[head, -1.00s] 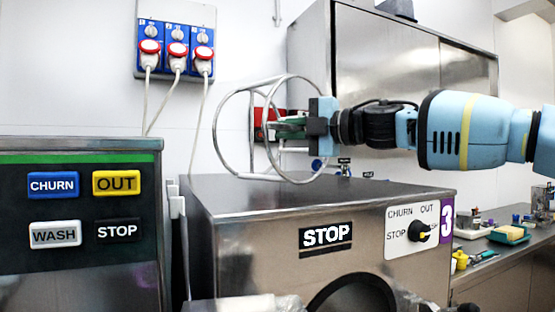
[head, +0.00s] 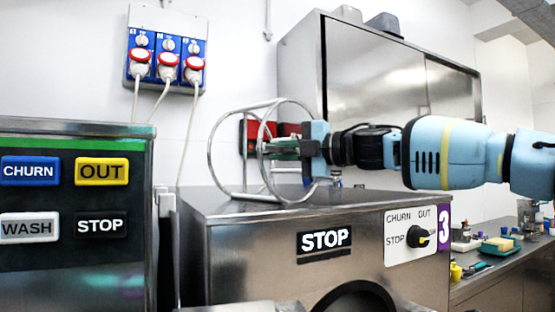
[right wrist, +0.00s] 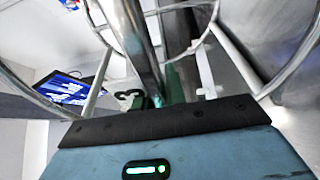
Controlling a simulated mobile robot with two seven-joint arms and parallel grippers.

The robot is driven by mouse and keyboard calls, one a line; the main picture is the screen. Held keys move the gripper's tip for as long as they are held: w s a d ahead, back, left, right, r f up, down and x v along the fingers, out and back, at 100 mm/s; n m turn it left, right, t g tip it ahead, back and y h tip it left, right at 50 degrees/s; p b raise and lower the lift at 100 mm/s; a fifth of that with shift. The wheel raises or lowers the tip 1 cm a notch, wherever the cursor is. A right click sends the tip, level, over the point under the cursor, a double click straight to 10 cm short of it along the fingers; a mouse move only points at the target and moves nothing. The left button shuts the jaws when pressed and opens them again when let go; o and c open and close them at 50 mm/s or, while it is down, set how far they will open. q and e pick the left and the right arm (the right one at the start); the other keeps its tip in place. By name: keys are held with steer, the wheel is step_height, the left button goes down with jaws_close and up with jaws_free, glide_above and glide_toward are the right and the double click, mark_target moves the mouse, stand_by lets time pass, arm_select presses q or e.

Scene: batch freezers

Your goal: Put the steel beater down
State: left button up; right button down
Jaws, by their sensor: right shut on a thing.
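The steel beater (head: 213,152) is an open frame of round metal hoops joined by bars. My right gripper (head: 287,148) is shut on the beater, and the arm comes in from the right. The beater's lower edge is at or just above the steel top of freezer 3 (head: 235,205); I cannot tell whether it touches. In the right wrist view the beater's bars (right wrist: 140,45) run away from my right gripper (right wrist: 155,100) and the hoops curve at both sides. My left gripper is not in view.
Freezer 3 has a STOP label and a dial (head: 419,236). A dark control panel (head: 75,200) with several buttons stands at left. A steel wall cabinet (head: 375,75) hangs behind. A counter (head: 500,262) with small items is at right. The freezer's top looks clear around the beater.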

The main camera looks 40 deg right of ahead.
steer(key=shift+r, duration=0.25)
steer(key=shift+f, duration=0.2)
steer(key=c, duration=1.5)
jaws_free()
steer(key=shift+o, duration=0.2)
steer(key=shift+r, duration=0.1)
steer(key=shift+s, duration=0.2)
steer(key=v, duration=1.1)
steer(key=shift+s+d, duration=0.15)
steer(key=shift+s, duration=0.15)
